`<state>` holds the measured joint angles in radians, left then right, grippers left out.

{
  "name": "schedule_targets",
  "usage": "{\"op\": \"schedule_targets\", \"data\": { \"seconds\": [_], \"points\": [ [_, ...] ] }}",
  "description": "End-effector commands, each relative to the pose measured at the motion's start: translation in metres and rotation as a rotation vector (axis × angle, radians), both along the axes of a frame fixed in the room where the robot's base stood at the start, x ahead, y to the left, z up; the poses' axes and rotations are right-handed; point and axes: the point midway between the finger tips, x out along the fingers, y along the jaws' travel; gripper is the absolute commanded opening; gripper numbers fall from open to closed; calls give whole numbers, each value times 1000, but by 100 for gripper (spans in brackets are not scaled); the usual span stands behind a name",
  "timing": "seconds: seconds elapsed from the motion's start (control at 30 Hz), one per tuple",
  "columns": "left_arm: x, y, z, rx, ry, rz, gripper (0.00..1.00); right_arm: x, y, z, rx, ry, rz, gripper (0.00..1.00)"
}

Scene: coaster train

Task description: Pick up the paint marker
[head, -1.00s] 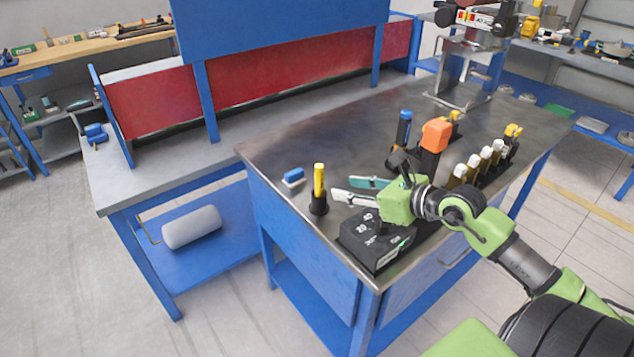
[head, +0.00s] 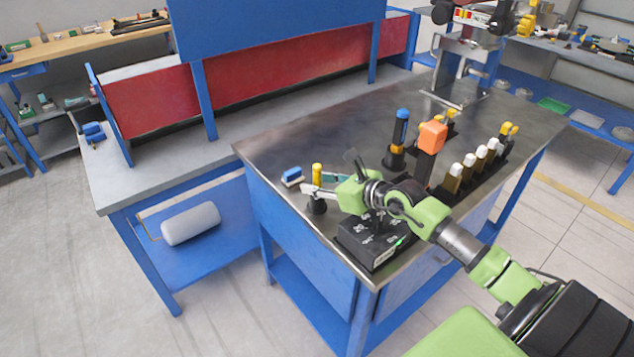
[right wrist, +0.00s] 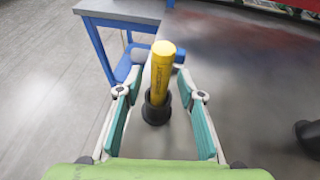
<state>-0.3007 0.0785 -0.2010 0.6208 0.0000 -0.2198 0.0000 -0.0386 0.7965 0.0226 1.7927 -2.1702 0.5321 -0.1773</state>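The paint marker (head: 317,173) is a yellow cylinder standing upright in a small black holder (head: 317,206) near the left edge of the metal-topped table. In the right wrist view the yellow marker (right wrist: 161,75) rises from its round black holder (right wrist: 156,108). My right gripper (head: 318,190) is at the marker. In the right wrist view its fingers (right wrist: 160,100) are spread on either side of the marker, with gaps on both sides. The gripper is open and holds nothing. My left gripper is not in view.
A black box (head: 368,240) sits below my right arm. A blue-topped tool (head: 399,138), an orange-topped tool (head: 432,137) and several white-capped items (head: 468,160) stand farther right.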

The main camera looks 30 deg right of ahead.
Motion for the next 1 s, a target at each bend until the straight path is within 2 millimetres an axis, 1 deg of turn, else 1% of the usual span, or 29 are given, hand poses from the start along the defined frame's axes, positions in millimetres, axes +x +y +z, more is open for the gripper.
{"op": "schedule_targets", "data": {
  "seconds": [0.1,0.3,0.33,0.43,0.47,0.83,1.0],
  "points": [
    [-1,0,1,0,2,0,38,5,1,-1,-1,-1,0,35],
    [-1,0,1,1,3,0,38,5,1,-2,-1,0,0,35],
    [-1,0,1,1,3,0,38,4,1,-2,-1,0,0,30],
    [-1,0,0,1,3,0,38,4,1,-2,-1,0,0,4],
    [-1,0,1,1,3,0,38,4,1,-2,-1,0,0,0],
    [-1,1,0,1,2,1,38,4,1,-1,-1,-1,0,0],
    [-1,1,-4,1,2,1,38,5,1,9,-1,-3,1,0]
  ]
}}
